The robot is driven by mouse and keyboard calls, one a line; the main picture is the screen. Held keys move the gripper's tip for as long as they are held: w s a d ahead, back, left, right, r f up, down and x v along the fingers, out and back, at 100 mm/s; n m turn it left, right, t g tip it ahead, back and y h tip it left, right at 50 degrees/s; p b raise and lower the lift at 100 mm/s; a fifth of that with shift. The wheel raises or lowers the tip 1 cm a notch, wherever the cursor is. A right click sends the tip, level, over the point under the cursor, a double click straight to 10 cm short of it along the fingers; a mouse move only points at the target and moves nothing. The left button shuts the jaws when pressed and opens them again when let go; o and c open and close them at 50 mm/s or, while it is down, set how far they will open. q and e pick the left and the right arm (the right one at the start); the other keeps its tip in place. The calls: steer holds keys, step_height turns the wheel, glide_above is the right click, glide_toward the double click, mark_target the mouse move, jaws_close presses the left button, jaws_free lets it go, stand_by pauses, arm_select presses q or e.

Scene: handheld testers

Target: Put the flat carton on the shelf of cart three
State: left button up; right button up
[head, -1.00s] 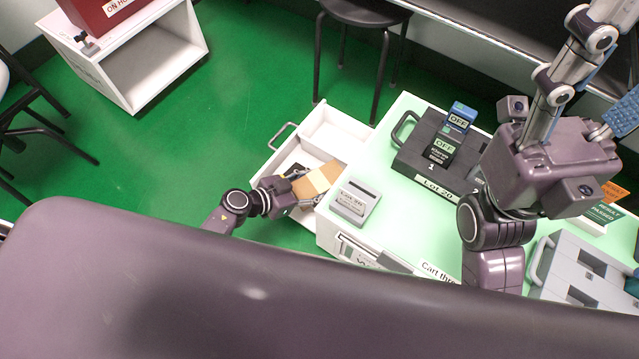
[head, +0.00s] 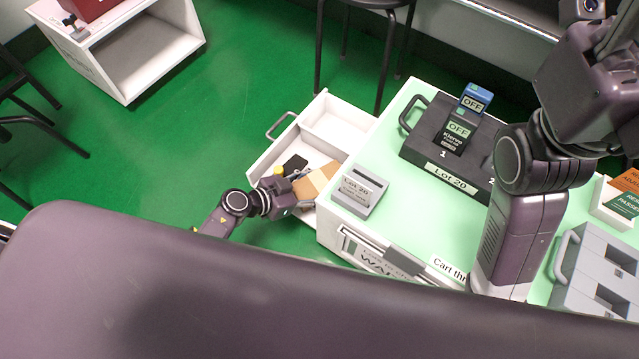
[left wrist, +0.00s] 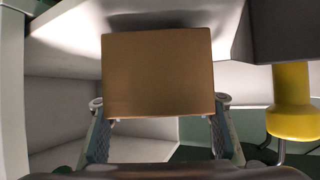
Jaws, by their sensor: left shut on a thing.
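The brown flat carton (head: 318,180) is at the open white drawer of cart three, in front of my left gripper (head: 300,190). In the left wrist view the carton (left wrist: 158,72) shows its broad plain face, with the two fingers (left wrist: 160,128) at its lower corners; my left gripper is shut on it. I cannot tell whether it touches the drawer. Cart three (head: 420,235) has a pale green top and a "Cart thr..." label on its front edge. Its shelf is not clearly visible. My right arm crosses the right side; its gripper is out of view.
The drawer (head: 335,128) has a handle and a dark item (head: 295,163) inside. A yellow part (left wrist: 293,100) is right of the carton. A grey stand (head: 360,190) and the black Lot 20 tray (head: 415,155) with testers are on top. A stool (head: 375,10) stands behind.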

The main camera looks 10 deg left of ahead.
arm_select(q)
steer(key=shift+f+b, duration=0.3)
steer(key=shift+f, duration=0.2)
steer(key=o, duration=1.6)
steer(key=shift+c, duration=0.2)
